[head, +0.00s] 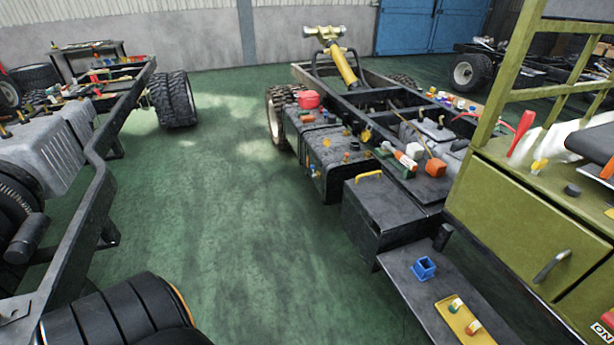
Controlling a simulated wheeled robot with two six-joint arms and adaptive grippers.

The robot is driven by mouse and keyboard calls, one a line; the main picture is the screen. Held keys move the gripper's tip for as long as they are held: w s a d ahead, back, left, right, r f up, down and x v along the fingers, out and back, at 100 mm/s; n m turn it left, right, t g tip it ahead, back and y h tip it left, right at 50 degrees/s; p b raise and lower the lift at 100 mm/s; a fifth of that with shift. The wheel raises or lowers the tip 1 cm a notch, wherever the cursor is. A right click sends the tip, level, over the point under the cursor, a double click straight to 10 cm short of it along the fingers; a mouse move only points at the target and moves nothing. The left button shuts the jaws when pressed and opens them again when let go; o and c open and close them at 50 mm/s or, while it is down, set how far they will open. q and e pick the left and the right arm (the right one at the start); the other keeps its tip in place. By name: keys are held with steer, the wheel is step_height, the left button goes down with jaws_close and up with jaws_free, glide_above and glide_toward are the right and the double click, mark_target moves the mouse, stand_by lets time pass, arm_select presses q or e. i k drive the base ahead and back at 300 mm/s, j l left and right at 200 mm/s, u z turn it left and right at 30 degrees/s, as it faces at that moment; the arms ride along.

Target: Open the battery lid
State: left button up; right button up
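A dark grey box (385,214) stands on the side of the middle chassis, in front of the dark tank. I take it to be the battery box. Its flat top lid (398,200) looks closed, with a yellow handle (369,175) at the far left edge of the top. The inside of the box is hidden. Neither of my grippers can be made out in the head view.
A step plate (415,290) with a blue open cube (424,268) and a yellow tray (465,330) sits in front of the box. An olive cab (500,215) stands at right. Another chassis (100,160) stands left. Green floor (240,230) between is clear.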

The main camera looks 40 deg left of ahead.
mark_target(377, 198)
steer(key=u, duration=0.65)
steer(key=i+u, duration=0.3)
steer(key=i, duration=0.15)
steer(key=i+l+u, duration=0.1)
steer(key=i+u, duration=0.15)
steer(key=i, duration=0.15)
